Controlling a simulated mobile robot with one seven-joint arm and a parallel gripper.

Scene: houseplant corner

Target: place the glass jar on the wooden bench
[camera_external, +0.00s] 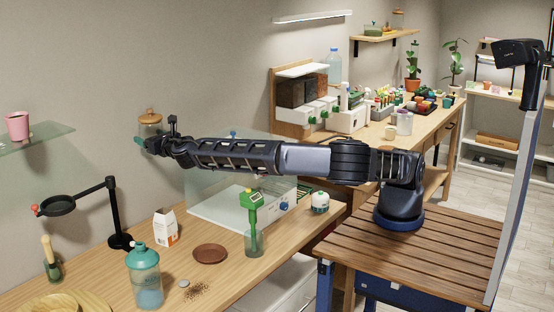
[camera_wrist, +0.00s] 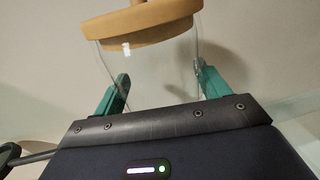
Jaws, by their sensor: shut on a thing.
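The glass jar (camera_external: 150,129), clear with a tan wooden lid and knob, is held up in the air near the wall at left. In the wrist view the jar (camera_wrist: 150,65) stands between the two teal fingertips of my gripper (camera_wrist: 161,82), one on each side of the glass. My gripper (camera_external: 143,141) is shut on the jar, partly hidden by its own wrist in the external view. The wooden bench (camera_external: 110,268) runs along the wall below, with the jar well above it and apart from it. The jar looks roughly upright and empty.
A glass shelf (camera_external: 40,137) holds a pink cup (camera_external: 18,126).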

